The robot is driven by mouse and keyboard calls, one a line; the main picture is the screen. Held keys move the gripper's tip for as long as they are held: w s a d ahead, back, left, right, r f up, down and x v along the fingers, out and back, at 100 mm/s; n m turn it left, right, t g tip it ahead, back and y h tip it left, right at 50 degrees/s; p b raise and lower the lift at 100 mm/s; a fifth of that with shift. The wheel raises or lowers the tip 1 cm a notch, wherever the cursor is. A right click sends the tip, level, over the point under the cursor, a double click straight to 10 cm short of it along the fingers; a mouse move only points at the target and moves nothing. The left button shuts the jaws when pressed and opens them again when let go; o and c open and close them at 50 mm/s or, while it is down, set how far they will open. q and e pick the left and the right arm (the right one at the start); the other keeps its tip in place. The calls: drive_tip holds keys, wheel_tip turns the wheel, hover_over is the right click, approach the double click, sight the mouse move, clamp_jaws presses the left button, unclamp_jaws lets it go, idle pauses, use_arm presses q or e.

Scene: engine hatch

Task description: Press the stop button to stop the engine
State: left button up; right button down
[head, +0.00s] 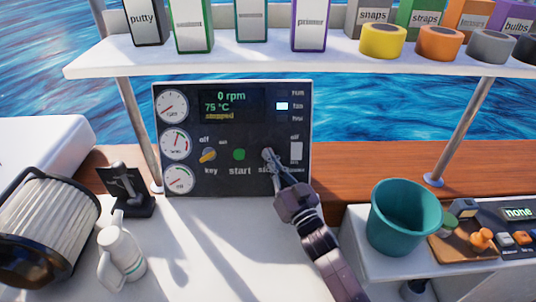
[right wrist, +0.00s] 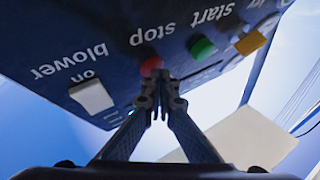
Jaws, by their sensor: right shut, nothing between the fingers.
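The dark engine panel (head: 232,180) stands upright behind the white counter. Its display (head: 232,105) reads 0 rpm, 75 °C and "stopped". The green start button (head: 239,154) is on it; it also shows in the right wrist view (right wrist: 202,47). My right gripper (head: 268,155) is shut and empty, its tips at the stop button, which they hide in the head view. In the right wrist view the red stop button (right wrist: 151,64) shows just beyond the fingertips (right wrist: 157,92), partly covered by them. I cannot tell whether they touch. My left gripper is not in view.
The yellow key switch (head: 208,155) and the white blower switch (head: 296,151) flank the buttons. A shelf (head: 290,55) with boxes and tape rolls is above.

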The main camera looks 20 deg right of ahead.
drive_tip(key=shift+s, duration=0.1)
drive_tip(key=shift+s+a+r+p, duration=0.15)
drive_tip(key=shift+s+r+p, duration=0.1)
drive_tip(key=shift+s+p, duration=0.2)
drive_tip(key=shift+s+a+r+p, duration=0.15)
drive_tip(key=shift+s+r+p, duration=0.15)
drive_tip(key=shift+s, duration=0.2)
drive_tip(key=s+p, duration=0.1)
drive_tip(key=s+a+r+p, duration=0.1)
drive_tip(key=s, duration=0.1)
drive_tip(key=s+r+p, duration=0.1)
drive_tip(key=shift+s+a, duration=0.15)
idle(0.6)
